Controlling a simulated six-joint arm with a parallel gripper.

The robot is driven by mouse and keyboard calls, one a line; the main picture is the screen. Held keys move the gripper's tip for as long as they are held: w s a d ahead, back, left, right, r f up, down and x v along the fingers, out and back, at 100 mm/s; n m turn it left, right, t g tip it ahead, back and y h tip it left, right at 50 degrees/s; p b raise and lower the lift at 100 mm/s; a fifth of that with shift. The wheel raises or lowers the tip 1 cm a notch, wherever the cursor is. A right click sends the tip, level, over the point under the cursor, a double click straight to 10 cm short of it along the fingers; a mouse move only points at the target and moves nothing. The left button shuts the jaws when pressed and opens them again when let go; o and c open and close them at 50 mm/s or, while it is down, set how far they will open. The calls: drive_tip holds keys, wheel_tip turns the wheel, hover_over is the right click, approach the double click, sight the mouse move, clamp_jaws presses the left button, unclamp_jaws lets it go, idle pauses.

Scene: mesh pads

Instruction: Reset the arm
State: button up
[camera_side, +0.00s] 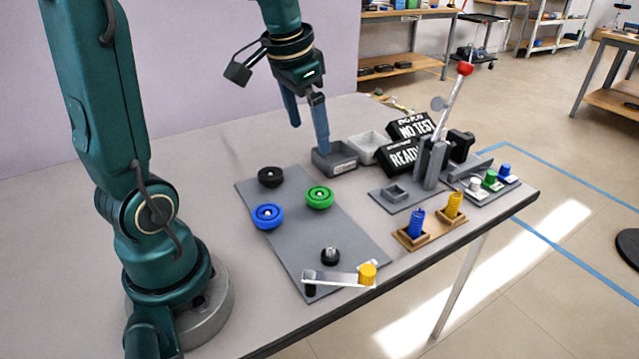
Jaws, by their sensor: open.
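My gripper (306,119) hangs over the back of the table, pointing down, with its two blue-grey fingers apart and nothing seen between them. The right fingertip shows in front of or above a grey open box (336,161); I cannot tell whether it touches. My arm rises at the left and reaches across the top of the view.
A grey mat (291,229) bears black (270,177), blue (268,217) and green (319,197) wheels and a crank with a yellow knob (367,273). A red-tipped lever (465,69) stands tall at right. Blue (417,222) and yellow (454,205) springs sit in wooden holders. The table's back left is clear.

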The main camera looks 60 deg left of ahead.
drive_tip(key=s+d+f+t+h, duration=0.1)
drive_tip(key=s+d+t, duration=0.1)
drive_tip(key=s+d, duration=0.8)
drive_tip(key=shift+d+m+t, duration=0.3)
drive_tip(key=shift+d+t, duration=0.1)
drive_tip(key=shift+d, duration=0.75)
drive_tip(key=shift+s, duration=0.1)
